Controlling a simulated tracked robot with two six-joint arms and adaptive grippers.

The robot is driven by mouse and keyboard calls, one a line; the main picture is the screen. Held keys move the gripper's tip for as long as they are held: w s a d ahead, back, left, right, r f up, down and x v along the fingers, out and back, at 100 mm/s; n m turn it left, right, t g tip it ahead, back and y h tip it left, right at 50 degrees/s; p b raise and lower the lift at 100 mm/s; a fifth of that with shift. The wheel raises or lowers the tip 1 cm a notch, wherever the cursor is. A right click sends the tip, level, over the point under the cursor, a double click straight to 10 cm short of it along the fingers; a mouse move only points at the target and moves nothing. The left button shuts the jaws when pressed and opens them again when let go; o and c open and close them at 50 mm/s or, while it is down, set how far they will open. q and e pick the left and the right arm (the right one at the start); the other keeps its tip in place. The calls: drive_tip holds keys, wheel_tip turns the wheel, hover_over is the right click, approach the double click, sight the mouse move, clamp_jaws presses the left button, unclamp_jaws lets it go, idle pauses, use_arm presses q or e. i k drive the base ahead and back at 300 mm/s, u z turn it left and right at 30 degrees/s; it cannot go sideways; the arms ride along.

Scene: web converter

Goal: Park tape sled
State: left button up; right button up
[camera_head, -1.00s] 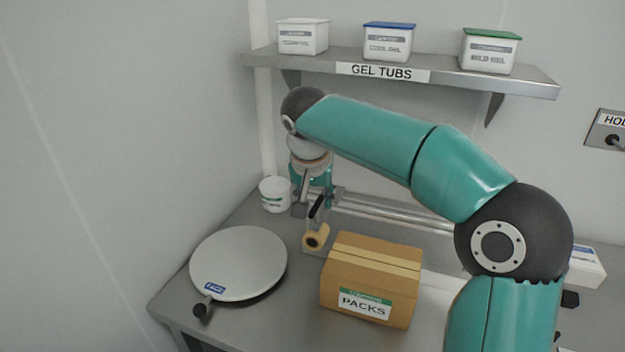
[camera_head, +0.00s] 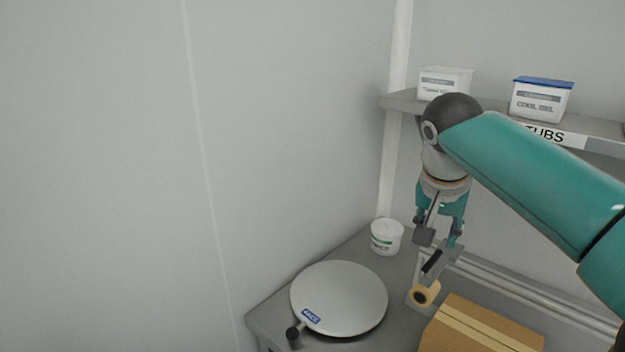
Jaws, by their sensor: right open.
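The tape sled, with a black handle (camera_head: 432,261) and a tan tape roll (camera_head: 425,293), stands at the left end of the metal rail (camera_head: 520,284), behind the carton. My right gripper (camera_head: 438,240) points down just above the sled's handle. Its fingers are apart with nothing between them. From this angle the exact gap between fingertips and handle is hard to judge. My left gripper is out of view.
A round grey turntable (camera_head: 340,298) with a black knob lies left of the sled. A white tub (camera_head: 386,237) stands behind it. A brown carton (camera_head: 485,328) is in front of the rail. A shelf (camera_head: 400,101) with gel tubs hangs above.

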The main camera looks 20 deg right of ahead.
sight(424, 290)
drive_tip(key=k, duration=1)
